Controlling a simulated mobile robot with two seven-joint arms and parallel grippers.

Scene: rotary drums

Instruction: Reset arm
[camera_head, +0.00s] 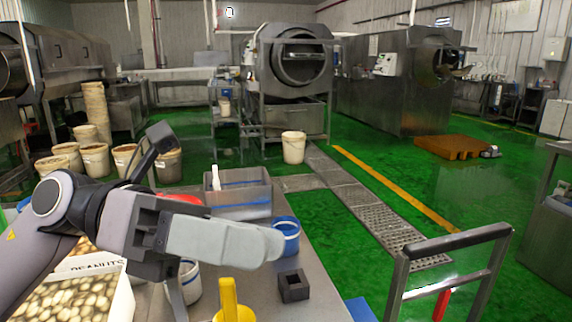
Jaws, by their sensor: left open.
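My left gripper (262,243) reaches in from the left above the worktable (330,299). It is open, with no object visible in it. My right gripper is not in view.
On the table are a grey bin (238,211), a white peanut box (118,301), a yellow-handled item (229,296) and a small dark block (293,286). A cart handle (450,246) stands at the right. Rotary drums (292,62) stand behind, across open green floor.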

